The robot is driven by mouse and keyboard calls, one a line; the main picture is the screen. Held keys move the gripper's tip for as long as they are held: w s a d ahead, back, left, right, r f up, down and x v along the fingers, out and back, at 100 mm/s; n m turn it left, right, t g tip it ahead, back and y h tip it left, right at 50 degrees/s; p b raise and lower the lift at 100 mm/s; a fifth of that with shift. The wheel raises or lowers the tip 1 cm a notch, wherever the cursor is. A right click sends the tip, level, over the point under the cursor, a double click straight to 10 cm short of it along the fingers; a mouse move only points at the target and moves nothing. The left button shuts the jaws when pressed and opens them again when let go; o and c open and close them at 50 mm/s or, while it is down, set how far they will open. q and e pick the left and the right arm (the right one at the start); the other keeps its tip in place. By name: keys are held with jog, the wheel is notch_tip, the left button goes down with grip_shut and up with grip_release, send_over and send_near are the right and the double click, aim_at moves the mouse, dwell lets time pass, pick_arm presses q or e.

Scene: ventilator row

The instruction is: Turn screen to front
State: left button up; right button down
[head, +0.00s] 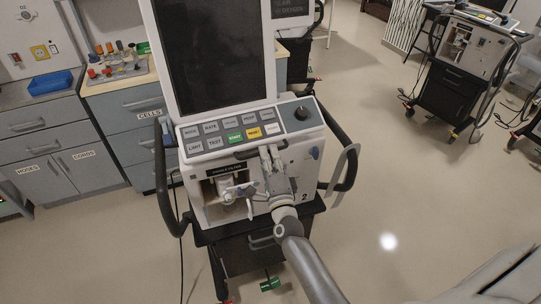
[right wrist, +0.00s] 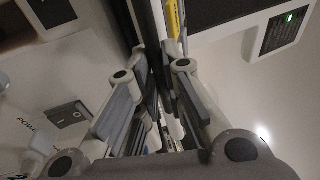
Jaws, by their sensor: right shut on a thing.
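The ventilator's screen (head: 213,45) is a tall dark panel in a white frame. It stands above the key panel (head: 235,128) and its face shows to me, slightly askew in the picture. In the right wrist view, the fingers (right wrist: 152,68) close around a dark narrow part, and a yellow strip shows just beyond. The fingers partly hide the grip. My left gripper is out of view.
Black side handles (head: 163,180) flank the ventilator. Grey cabinets (head: 130,110) with a blue tray (head: 50,82) and bottles stand at left. Another ventilator (head: 462,62) stands at upper right. The floor (head: 410,190) at right is clear.

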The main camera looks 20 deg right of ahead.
jog(key=shift+a+f+h, duration=0.1)
jog(key=shift+a+h, duration=0.2)
jog(key=shift+a, duration=0.3)
jog(key=c, duration=1.8)
grip_release()
jog(key=shift+w, duration=0.1)
jog(key=v, duration=1.2)
